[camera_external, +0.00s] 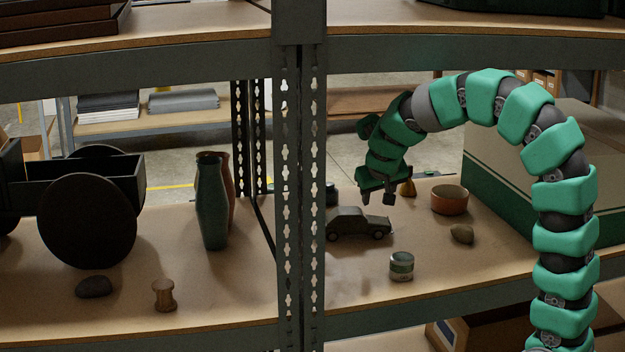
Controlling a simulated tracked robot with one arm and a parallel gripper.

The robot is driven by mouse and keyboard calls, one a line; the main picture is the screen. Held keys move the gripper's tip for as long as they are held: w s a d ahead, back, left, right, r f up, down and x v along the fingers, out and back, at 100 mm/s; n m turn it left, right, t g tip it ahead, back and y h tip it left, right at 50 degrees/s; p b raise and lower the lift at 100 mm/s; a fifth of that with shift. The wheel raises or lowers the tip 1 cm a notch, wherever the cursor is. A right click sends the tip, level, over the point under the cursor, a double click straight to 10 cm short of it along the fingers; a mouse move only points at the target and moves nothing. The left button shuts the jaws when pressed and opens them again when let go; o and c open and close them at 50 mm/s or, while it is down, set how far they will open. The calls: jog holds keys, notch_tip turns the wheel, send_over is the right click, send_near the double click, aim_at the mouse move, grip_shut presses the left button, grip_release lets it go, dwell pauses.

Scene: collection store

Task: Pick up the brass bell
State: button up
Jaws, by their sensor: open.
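The brass bell (407,188) is a small golden cone standing on the right-hand shelf. It is towards the back, between the toy car and the round orange-brown bowl. My gripper (377,200) hangs from the green arm with its fingers pointing down, just left of the bell in the picture. It is open and nothing shows between its fingers. The gripper partly overlaps the bell's left side in this view. I cannot tell how far apart they are in depth.
A dark toy car (358,224) sits below my gripper. An orange-brown bowl (449,201), a small brownish stone (462,234) and a labelled tin (401,266) stand nearby. A large green box (520,200) fills the right. A perforated upright (301,180) bounds the left.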

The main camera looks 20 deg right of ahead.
jog(key=w+d+r+m+h+p, duration=0.1)
jog(key=w+d+m+h+p, duration=0.2)
jog(key=w, duration=0.7)
jog(key=w+d+m+h+p, duration=0.1)
jog(key=w+d+m+h, duration=0.3)
jog(key=w, duration=0.6)
jog(key=w+d+f+m+h, duration=0.1)
jog(key=w+d+f+m, duration=0.1)
jog(key=d, duration=0.3)
jog(key=w+d+f+m+h, duration=0.1)
jog(key=w+d+f+m, duration=0.1)
jog(key=w+d+f, duration=0.2)
jog(key=w+d+f+m+g+h, duration=0.1)
jog(key=w+d+f+m, duration=0.1)
jog(key=d, duration=0.4)
jog(key=shift+w+d+f, duration=0.1)
jog(key=shift+w+f, duration=0.6)
jog(key=shift+f, duration=0.05)
jog(key=shift+c, duration=0.4)
grip_shut()
